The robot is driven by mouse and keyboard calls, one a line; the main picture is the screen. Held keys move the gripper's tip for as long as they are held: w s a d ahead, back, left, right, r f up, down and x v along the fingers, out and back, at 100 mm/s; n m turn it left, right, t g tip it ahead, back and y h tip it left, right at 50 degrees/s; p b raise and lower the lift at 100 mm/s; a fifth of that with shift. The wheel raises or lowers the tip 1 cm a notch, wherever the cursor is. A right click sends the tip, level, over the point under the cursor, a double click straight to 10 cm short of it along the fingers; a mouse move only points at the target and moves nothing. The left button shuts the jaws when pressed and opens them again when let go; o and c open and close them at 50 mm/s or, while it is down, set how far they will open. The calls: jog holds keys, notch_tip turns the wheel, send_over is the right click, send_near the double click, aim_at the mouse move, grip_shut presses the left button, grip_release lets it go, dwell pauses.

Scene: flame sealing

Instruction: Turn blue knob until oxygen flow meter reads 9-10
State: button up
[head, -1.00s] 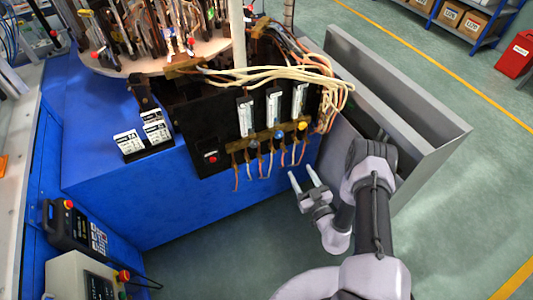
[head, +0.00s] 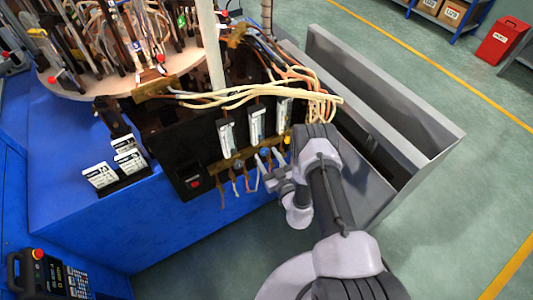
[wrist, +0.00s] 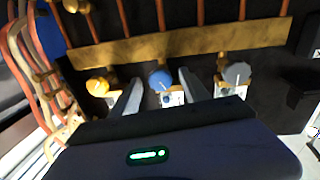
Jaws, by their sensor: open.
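The blue knob (wrist: 160,80) is the middle one of three on a brass bar (wrist: 175,45) in the wrist view. My gripper (wrist: 161,76) is open, with one finger on each side of the blue knob. I cannot tell whether the fingers touch it. Flow meters also stand at left (head: 227,138) and right (head: 285,110). Their readings are too small to tell.
A yellow knob (wrist: 98,86) and a grey knob (wrist: 237,73) flank the blue one. Copper tubes and pale hoses (head: 250,95) run around the panel. A grey metal enclosure (head: 400,130) stands close on the right of my arm. Open floor lies in front.

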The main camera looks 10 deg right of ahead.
jog(key=shift+s, duration=0.1)
grip_shut()
jog(key=shift+n, duration=0.3)
